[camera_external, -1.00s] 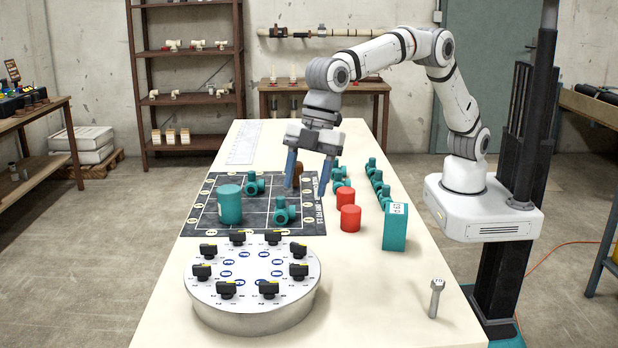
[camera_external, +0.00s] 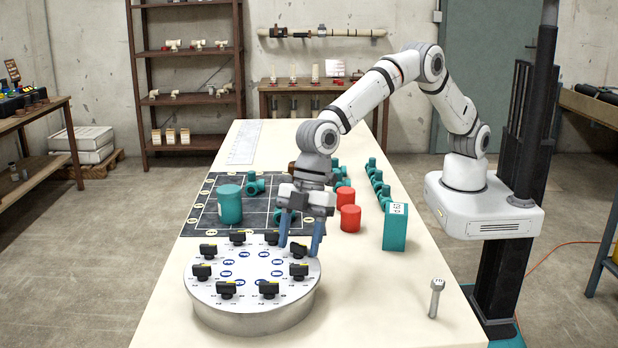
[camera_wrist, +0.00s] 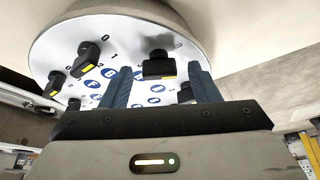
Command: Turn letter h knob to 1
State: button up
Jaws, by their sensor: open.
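A round white dial plate (camera_external: 251,290) with a ring of several black knobs stands at the near end of the table. My gripper (camera_external: 300,250) is open with blue fingers, over the plate's right rear edge, close to a knob (camera_external: 298,271). In the wrist view my gripper's fingers (camera_wrist: 160,85) point at the plate, with one black knob (camera_wrist: 158,66) showing between and just beyond them. I cannot tell which letter it carries.
A dark grid mat (camera_external: 205,215) with a teal cylinder (camera_external: 230,204) and teal fittings lies behind the plate. Red cylinders (camera_external: 350,218), a teal box (camera_external: 395,227) and a grey bolt-like post (camera_external: 436,297) stand to the right. The table's near right is mostly clear.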

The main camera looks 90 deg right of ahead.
jog(key=shift+c, duration=0.4)
jog(key=c, duration=0.9)
jog(key=shift+m, duration=0.4)
jog(key=shift+s+a+m+t+h, duration=0.1)
jog(key=shift+m+t+h, duration=0.3)
jog(key=shift+m, duration=0.85)
jog(key=shift+s+m+t+h, duration=0.1)
jog(key=shift+m+t+h, duration=0.3)
jog(key=shift+m, duration=0.85)
jog(key=o, duration=1)
